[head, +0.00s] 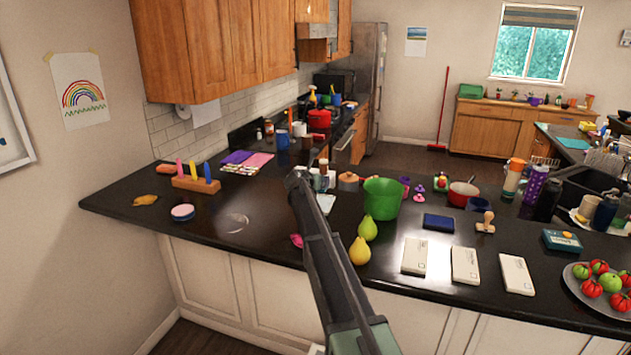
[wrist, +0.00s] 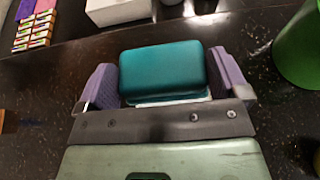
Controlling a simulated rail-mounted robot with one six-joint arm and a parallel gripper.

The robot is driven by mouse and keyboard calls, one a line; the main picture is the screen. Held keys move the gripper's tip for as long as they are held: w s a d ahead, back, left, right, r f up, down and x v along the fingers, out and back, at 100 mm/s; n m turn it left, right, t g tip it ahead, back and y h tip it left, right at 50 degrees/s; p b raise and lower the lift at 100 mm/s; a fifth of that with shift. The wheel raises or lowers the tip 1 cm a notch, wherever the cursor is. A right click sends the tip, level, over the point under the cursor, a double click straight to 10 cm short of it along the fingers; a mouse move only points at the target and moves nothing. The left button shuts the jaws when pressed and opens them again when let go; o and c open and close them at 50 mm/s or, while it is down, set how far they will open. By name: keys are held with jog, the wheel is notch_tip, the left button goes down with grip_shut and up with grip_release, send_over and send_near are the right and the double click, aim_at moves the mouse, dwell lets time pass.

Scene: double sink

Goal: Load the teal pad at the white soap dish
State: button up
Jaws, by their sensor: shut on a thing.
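In the wrist view, the teal pad (wrist: 163,66) is a rounded block between the two purple-lined fingers of my gripper (wrist: 165,82). The gripper is shut on it from both sides. A whitish layer (wrist: 172,101) shows along the pad's near edge; I cannot tell whether it is part of the pad or a separate thing under it. A white block-shaped object (wrist: 118,10) stands just beyond the pad, cut by the top edge; I cannot tell whether it is the soap dish. In the head view, my arm hides the fingers and the pad.
Small colourful boxes (wrist: 38,28) lie at the far left of the wrist view. White slabs (head: 465,265) lie along the front. Dark counter (head: 270,205) left of my arm is mostly clear.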

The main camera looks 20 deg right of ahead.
jog(key=shift+d+f+b, duration=0.1)
jog(key=shift+f+b, duration=2.3)
jog(key=shift+f, duration=0.3)
jog(key=shift+s+f+b, duration=0.1)
jog(key=shift+f+b, duration=0.4)
jog(key=shift+b, duration=0.05)
jog(key=shift+r, duration=0.1)
notch_tip(320, 180, up, 7)
jog(key=p, duration=0.7)
